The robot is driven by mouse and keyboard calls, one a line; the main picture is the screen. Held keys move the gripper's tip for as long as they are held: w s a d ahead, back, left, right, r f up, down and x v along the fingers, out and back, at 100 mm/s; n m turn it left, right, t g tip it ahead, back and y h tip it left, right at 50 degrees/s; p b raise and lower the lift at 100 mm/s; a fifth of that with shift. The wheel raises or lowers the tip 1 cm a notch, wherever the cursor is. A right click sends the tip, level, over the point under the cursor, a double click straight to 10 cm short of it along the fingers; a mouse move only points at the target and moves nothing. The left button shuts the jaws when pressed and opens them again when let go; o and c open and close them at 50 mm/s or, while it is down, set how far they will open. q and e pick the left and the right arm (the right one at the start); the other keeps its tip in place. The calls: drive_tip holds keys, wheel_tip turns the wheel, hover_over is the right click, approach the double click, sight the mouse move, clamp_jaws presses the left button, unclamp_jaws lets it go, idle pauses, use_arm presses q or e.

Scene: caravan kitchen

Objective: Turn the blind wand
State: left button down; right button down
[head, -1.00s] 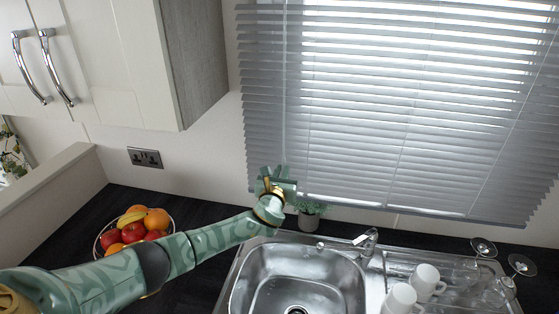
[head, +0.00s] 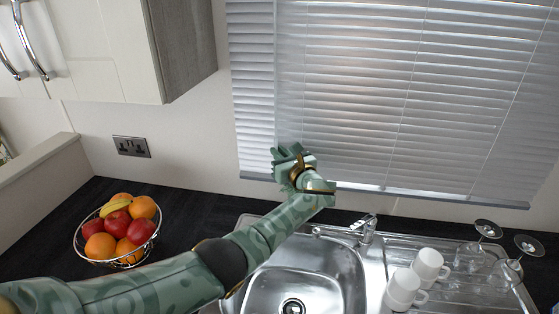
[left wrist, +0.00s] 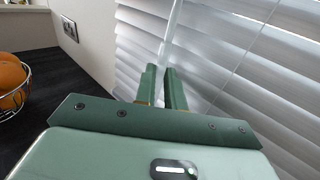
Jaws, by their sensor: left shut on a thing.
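The blind (head: 400,90) hangs over the window behind the sink, its slats tilted nearly closed. In the left wrist view its slats (left wrist: 225,60) fill the right side. The blind wand (left wrist: 172,32) is a thin pale rod that comes down from the top of that view between my fingers. My left gripper (head: 291,155) is at the lower left of the blind. In the left wrist view its green fingers (left wrist: 161,80) are shut on the wand. In the head view the gripper hides the wand's lower part. My right gripper is not in view.
A wire bowl of fruit (head: 118,262) stands on the dark worktop at left. The sink (head: 305,280) lies below my left arm. White mugs (head: 404,287) and upturned glasses (head: 487,230) stand on the drainer. A wall cupboard (head: 110,50) hangs at upper left.

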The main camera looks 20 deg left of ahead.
use_arm(q)
drive_tip(key=shift+r, duration=0.15)
drive_tip(key=c, duration=1.5)
unclamp_jaws()
drive_tip(key=shift+w, duration=0.1)
drive_tip(key=v, duration=1.6)
drive_tip(key=shift+d, duration=0.2)
